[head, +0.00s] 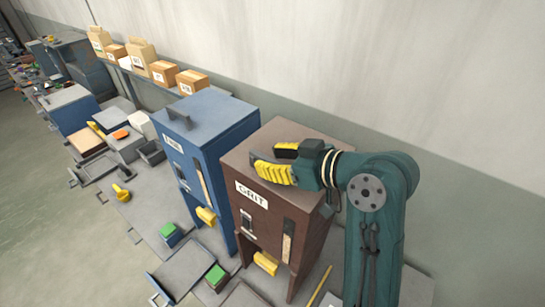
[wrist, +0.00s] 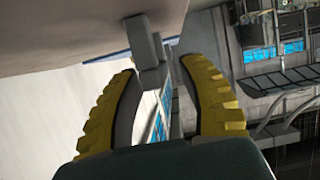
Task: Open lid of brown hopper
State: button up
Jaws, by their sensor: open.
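The brown hopper (head: 265,215), labelled GRIT, stands right of centre in the head view. Its lid (head: 243,150) looks flat and shut. My gripper (head: 267,160) is over the lid, coming from the right, with its yellow fingers apart. In the wrist view my gripper (wrist: 158,75) is open, and a grey handle (wrist: 150,55) rises from a brownish surface (wrist: 90,25) between and just beyond the fingertips. I cannot tell whether a finger touches it.
A blue hopper (head: 215,125) with a grey lid handle (head: 180,117) stands close on the left. A wall (head: 350,70) runs behind. A shelf holds boxes (head: 163,72). Green-topped blocks (head: 216,276) and trays lie on the bench in front.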

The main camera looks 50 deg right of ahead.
grip_shut()
